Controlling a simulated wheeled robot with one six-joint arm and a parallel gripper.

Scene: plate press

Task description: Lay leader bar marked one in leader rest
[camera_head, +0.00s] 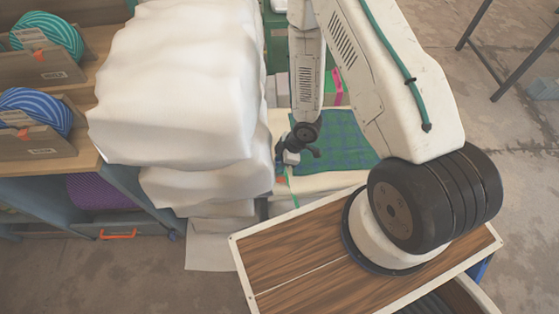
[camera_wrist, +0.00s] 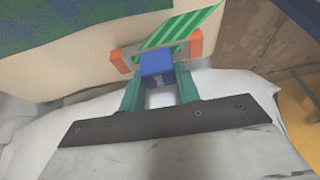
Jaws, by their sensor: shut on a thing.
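My gripper (camera_wrist: 158,84) shows in the wrist view with its teal fingers shut on a blue block (camera_wrist: 157,68). The block bears a small pale mark that I cannot read. Beyond it lies a short pale bar with orange ends (camera_wrist: 196,43), and a green striped strip (camera_wrist: 182,27) extends from there. The block seems to belong to this bar, but I cannot tell whether it is the leader bar marked one. In the head view, the gripper is small beside the white stack, over the pale surface. I cannot pick out the leader rest with certainty.
A pale padded surface (camera_wrist: 75,62) carries a blue-green checked cloth (camera_head: 340,138). A tall white stack (camera_head: 180,85) stands close on the left, beside a shelf with coiled rolls (camera_head: 45,35). A magenta item (camera_head: 337,88) lies behind. Concrete floor is open at right.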

